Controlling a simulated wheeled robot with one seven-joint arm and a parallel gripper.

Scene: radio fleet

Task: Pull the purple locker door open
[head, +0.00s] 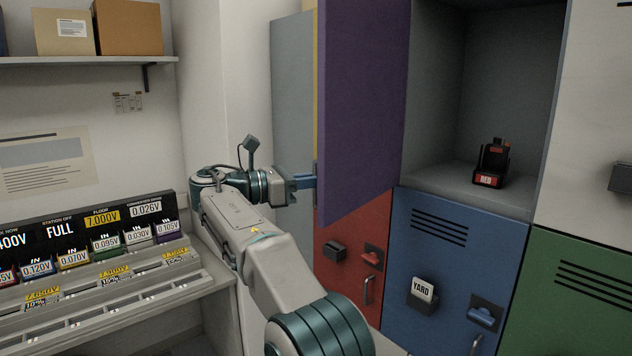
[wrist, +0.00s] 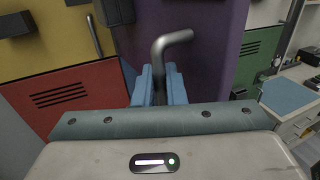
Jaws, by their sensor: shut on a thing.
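The purple locker door (head: 358,95) stands swung out from its compartment (head: 475,65), seen at a steep angle in the head view. It also shows in the wrist view (wrist: 205,65). Its bent grey metal handle (wrist: 172,40) runs down between the blue fingers of my gripper (wrist: 160,88). My gripper (head: 305,182) is shut on the handle, at the door's left edge in the head view. The handle is hidden in the head view. Inside the open compartment a dark radio (head: 494,156) stands upright in a base with a red label.
Below are a red locker door (head: 345,235) and a blue one (head: 425,250) with a "YARD" tag; a green one (head: 575,300) is at right. A charging bench (head: 120,290) and shelf (head: 90,60) stand left of my arm. Little room shows between arm and bench.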

